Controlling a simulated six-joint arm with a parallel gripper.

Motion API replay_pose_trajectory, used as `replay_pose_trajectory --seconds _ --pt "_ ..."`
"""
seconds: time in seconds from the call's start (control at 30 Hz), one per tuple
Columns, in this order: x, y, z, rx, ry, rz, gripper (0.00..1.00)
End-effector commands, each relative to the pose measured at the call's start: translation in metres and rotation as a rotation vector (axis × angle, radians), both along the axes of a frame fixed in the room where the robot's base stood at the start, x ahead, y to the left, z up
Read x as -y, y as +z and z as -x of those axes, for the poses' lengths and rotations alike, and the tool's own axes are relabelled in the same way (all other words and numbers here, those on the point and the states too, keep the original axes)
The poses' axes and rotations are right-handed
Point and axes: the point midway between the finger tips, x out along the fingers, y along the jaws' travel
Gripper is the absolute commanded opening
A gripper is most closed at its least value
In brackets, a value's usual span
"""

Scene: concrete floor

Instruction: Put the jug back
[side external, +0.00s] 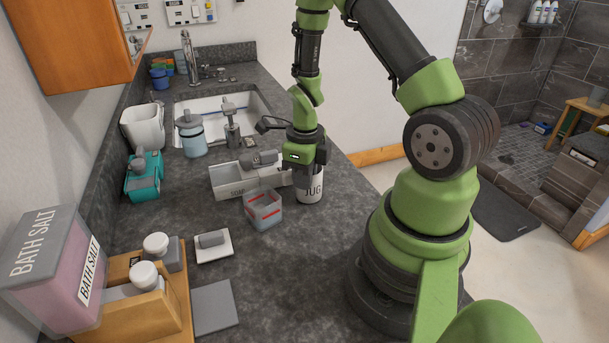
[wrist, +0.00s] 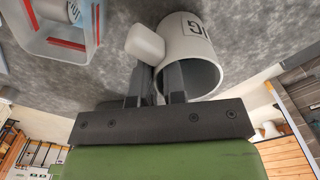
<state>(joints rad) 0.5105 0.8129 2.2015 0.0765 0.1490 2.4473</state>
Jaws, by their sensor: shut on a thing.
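The jug (side external: 311,190) is a light grey cup with a "JUG" label, upright at the right side of the dark counter. My gripper (side external: 307,160) points down over it and is shut on it. In the wrist view, the jug (wrist: 185,32) shows its open mouth and a pale handle (wrist: 145,42). My gripper's fingers (wrist: 160,82) are at the rim on the handle side. I cannot tell whether they pinch the wall or the handle, or whether the jug's base touches the counter.
A clear red-striped container (side external: 263,211) stands left of the jug, close by. A pale tray labelled "SOAP" (side external: 228,190) is behind it.

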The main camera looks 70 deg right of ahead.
Motion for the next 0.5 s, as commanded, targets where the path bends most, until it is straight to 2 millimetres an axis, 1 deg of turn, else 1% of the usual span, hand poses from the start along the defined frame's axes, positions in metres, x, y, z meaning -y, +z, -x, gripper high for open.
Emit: replay_pose_trajectory --seconds 0.27,0.3,0.37,0.4,0.5 --pt "-0.0001 -0.0016 0.0 0.0 0.001 -0.001 0.0" --pt "0.0 -0.0023 0.0 0.0 0.001 -0.001 0.13" --pt "0.0 -0.0019 -0.0001 0.0 0.001 0.0 0.27" --pt "0.0 -0.0019 -0.0001 0.0 0.001 0.0 0.36" --pt "0.0 -0.0018 -0.0001 0.0 0.001 0.0 0.38"
